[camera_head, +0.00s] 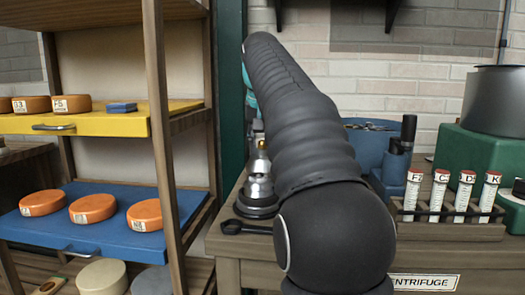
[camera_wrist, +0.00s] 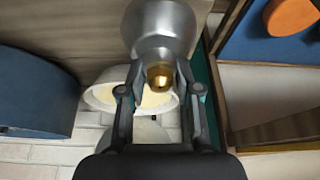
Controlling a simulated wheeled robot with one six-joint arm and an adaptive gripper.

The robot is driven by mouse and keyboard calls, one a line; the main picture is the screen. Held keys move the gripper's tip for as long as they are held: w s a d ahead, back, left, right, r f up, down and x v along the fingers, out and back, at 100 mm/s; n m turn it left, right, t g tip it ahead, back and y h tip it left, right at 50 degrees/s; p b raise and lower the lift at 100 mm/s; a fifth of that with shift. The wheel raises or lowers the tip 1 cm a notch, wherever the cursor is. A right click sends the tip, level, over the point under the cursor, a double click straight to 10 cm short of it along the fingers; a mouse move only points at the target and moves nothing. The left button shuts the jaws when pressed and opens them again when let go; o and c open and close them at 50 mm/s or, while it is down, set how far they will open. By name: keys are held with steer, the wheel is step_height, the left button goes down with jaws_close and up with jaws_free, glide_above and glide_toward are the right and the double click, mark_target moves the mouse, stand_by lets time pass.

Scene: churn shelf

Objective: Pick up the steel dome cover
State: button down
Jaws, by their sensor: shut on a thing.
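The steel dome cover (camera_wrist: 163,28) is at the top middle of the wrist view, a rounded grey metal dome with a brass knob (camera_wrist: 160,77). My gripper (camera_wrist: 159,82) has its two fingers closed on either side of the knob. In the head view the dome cover (camera_head: 259,188) shows at the left of my arm, low on the wooden bench, above a dark round base. My arm hides its right part and most of my gripper there. I cannot tell whether the dome touches what is under it.
A black spoon-like tool (camera_head: 243,228) lies at the bench's left front. A rack of labelled tubes (camera_head: 450,225) and a green block (camera_head: 480,165) stand on the right. A shelf (camera_head: 158,130) with orange cheeses is close on the left. A pale bowl (camera_wrist: 104,98) shows behind the fingers.

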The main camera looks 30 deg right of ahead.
steer(key=s+d+r+p, duration=0.3)
steer(key=s+d+r, duration=0.4)
steer(key=d+r, duration=0.1)
steer(key=shift+d+r, duration=0.2)
steer(key=shift+d, duration=0.45)
steer(key=shift+s, duration=0.15)
